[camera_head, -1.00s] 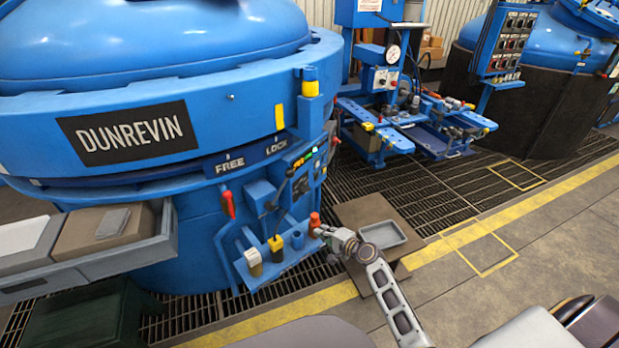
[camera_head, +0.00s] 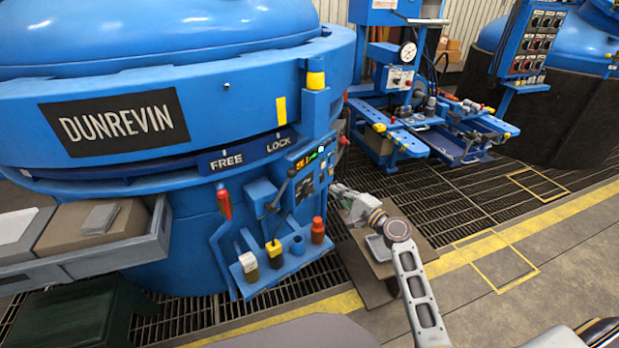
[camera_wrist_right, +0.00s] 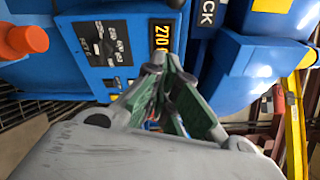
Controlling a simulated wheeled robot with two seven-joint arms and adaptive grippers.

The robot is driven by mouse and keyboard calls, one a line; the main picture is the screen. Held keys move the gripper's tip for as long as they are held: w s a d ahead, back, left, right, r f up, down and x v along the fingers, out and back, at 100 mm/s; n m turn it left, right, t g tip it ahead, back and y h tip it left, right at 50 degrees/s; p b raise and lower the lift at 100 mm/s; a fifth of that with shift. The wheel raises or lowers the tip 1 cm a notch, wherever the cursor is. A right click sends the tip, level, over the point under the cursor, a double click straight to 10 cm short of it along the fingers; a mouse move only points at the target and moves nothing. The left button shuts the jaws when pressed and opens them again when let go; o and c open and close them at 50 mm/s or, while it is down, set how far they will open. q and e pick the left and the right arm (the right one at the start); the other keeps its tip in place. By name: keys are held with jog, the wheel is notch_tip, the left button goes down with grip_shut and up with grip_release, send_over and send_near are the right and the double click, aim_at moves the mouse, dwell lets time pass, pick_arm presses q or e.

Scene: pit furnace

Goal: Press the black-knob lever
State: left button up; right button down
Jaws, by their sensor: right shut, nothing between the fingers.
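The lever with the black knob (camera_head: 292,173) rises at a slant from a blue housing on the furnace front, left of the control panel (camera_head: 307,187). In the head view my right gripper (camera_head: 338,188) is just right of the panel, apart from the lever. The right wrist view shows its green-padded fingers (camera_wrist_right: 157,62) shut and empty, pointing at the panel below the lit "270" display (camera_wrist_right: 160,36). I cannot tell whether the fingertips touch the panel. The lever does not show clearly in the wrist view. My left gripper is not in view.
A red-handled lever (camera_head: 224,204) stands left of the black-knob lever. Below are an orange-red cylinder (camera_head: 318,230), a yellow block (camera_head: 274,250) and a whitish one (camera_head: 249,264) on a blue ledge. A brown stand with a grey tray (camera_head: 379,248) is under my right arm.

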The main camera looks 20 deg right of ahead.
jog(key=shift+w, duration=0.1)
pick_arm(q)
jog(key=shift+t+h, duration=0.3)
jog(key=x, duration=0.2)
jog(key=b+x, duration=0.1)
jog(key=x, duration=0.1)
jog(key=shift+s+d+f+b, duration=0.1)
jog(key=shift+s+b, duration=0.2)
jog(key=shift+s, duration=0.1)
pick_arm(e)
jog(key=w+a+r, duration=0.1)
jog(key=w+a, duration=0.6)
jog(key=w, duration=0.1)
jog(key=shift+w+a, duration=0.25)
jog(key=shift+w, duration=0.05)
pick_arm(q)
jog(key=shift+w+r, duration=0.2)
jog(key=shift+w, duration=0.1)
pick_arm(e)
jog(key=shift+r, duration=0.1)
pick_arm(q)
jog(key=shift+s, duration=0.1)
pick_arm(e)
jog(key=shift+a+r, duration=0.1)
